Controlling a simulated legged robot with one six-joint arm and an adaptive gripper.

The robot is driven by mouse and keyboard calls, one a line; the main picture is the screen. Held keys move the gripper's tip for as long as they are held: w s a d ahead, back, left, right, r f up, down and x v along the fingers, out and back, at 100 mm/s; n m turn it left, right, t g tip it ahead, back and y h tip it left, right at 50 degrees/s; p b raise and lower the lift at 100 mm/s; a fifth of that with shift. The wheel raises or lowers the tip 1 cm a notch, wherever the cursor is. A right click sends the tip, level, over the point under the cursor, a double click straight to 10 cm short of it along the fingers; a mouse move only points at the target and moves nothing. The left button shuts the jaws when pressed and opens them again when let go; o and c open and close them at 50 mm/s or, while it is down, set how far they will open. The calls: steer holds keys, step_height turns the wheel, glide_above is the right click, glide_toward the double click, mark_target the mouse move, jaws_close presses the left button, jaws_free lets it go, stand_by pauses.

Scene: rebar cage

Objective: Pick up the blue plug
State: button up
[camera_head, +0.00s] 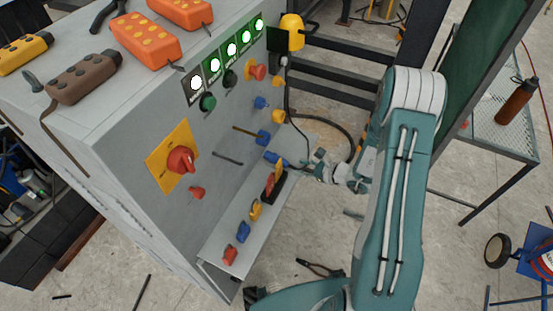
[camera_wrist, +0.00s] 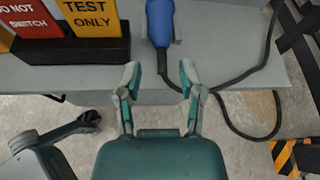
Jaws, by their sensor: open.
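The blue plug (camera_wrist: 160,22) lies at the top centre of the wrist view on the grey ledge, with a black cable running from its near end. In the head view a blue piece that looks like this plug (camera_head: 275,158) lies at the far end of the ledge, just left of my gripper (camera_head: 322,167). In the wrist view my gripper (camera_wrist: 160,80) is open and empty. Its two fingertips are apart, short of the plug, with the cable showing between them.
A black holder (camera_wrist: 70,50) with red and yellow signs stands left of the plug. The cable (camera_wrist: 250,80) loops to the right and hangs past the ledge edge. In the head view the grey control cabinet (camera_head: 215,150) rises left of my arm; colored pieces lie along its ledge (camera_head: 215,245).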

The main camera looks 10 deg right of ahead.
mark_target(289, 165)
steer(key=x, duration=0.5)
steer(key=shift+d, duration=0.1)
jaws_close()
steer(key=shift+r, duration=0.45)
steer(key=r, duration=0.2)
steer(key=shift+s+d+r, duration=0.2)
steer(key=shift+d+r, duration=0.15)
steer(key=shift+d, duration=0.05)
steer(key=s+d, duration=1.1)
steer(key=d, duration=0.2)
steer(key=shift+s, duration=0.2)
